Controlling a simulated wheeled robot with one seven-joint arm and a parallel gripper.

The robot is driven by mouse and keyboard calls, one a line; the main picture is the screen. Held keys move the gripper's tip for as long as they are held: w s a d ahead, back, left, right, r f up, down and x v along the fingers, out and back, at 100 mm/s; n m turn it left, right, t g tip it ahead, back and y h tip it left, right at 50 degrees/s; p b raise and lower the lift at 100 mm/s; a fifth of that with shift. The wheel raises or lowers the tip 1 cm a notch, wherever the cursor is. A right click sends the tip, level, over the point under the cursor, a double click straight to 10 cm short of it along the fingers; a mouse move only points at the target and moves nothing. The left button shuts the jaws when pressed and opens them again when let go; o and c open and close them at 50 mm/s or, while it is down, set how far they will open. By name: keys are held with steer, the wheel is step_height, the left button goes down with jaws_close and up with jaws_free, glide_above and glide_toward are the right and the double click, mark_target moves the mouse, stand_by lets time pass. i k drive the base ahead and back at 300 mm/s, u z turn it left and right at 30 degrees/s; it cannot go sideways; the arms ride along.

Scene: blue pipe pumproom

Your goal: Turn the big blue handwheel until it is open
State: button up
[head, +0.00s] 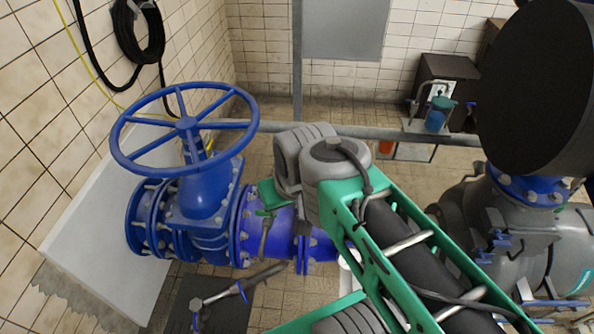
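The big blue handwheel (187,124) is at the left in the head view, a spoked ring, tilted as seen here, on top of a blue valve body (207,205). The valve sits in a blue flanged pipe (270,232). Nothing touches the visible part of the wheel's rim. My green and grey arm crosses from the lower right to the middle, right of the wheel and apart from it. A small green part shows beside the pipe below the arm's grey joint. I cannot make out any gripper fingers. How far the valve is open cannot be told.
A tiled wall with a coiled black hose (138,32) is behind the wheel, and a pale panel (95,225) stands left of the valve. A grey pump (545,240) fills the right. A grey horizontal pipe (410,133) runs behind. Tiled floor shows between them.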

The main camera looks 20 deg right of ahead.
mark_target(187, 127)
steer(key=u, duration=1.25)
steer(key=i, duration=0.8)
steer(key=u, duration=0.45)
